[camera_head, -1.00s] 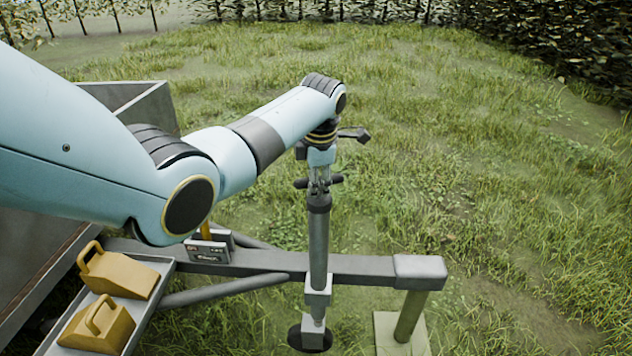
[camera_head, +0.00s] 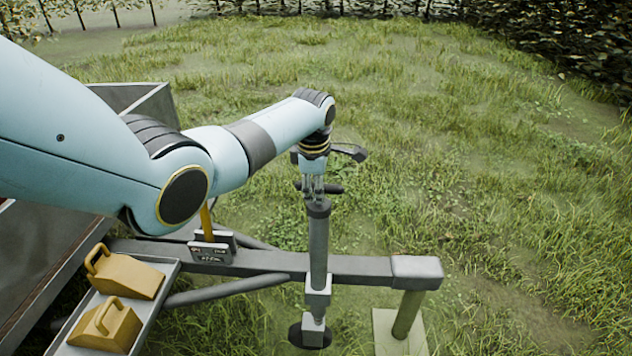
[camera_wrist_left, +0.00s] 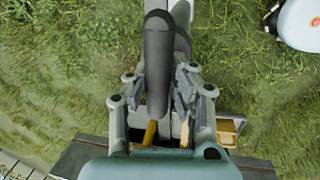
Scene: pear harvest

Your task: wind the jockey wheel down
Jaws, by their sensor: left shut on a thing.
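The jockey wheel's grey upright tube (camera_head: 318,245) stands in a clamp (camera_head: 318,292) on the trailer's drawbar. Its dark wheel (camera_head: 310,336) shows at the foot, over the grass; whether it touches the ground I cannot tell. My left gripper (camera_head: 315,188) is at the top of the tube, pointing down, shut on the dark crank handle (camera_head: 333,188). In the left wrist view the handle's dark grip (camera_wrist_left: 158,65) stands between the two fingers (camera_wrist_left: 158,92). My right gripper is not in view.
The drawbar (camera_head: 365,268) ends in a grey block (camera_head: 416,270) above a post on a pale pad (camera_head: 390,335). Two yellow wheel chocks (camera_head: 128,275) lie in a tray at the left. Open grass lies beyond.

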